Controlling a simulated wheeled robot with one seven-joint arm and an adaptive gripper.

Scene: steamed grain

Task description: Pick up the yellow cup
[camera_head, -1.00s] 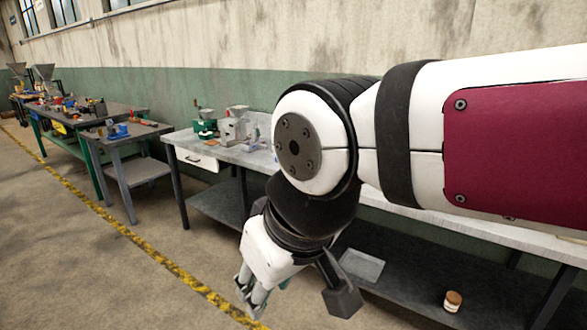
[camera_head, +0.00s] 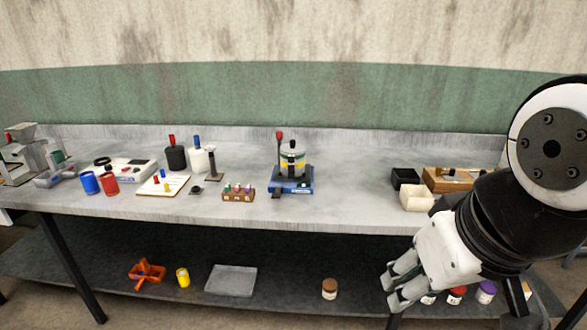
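The yellow cup (camera_head: 183,277) stands on the dark lower shelf, at the lower left of the head view, between an orange-red holder and a grey tray. My gripper (camera_head: 392,284) hangs at the lower right, in front of the bench and well to the right of the cup. Its two fingers are apart with nothing seen between them. Nothing covers the cup.
The lower shelf (camera_head: 75,262) also holds an orange-red holder (camera_head: 147,273), a grey tray (camera_head: 231,281) and a brown-lidded jar (camera_head: 329,289). The grey benchtop (camera_head: 345,203) above carries a blue cup (camera_head: 90,183), a red cup (camera_head: 109,184) and a blue-based device (camera_head: 291,181).

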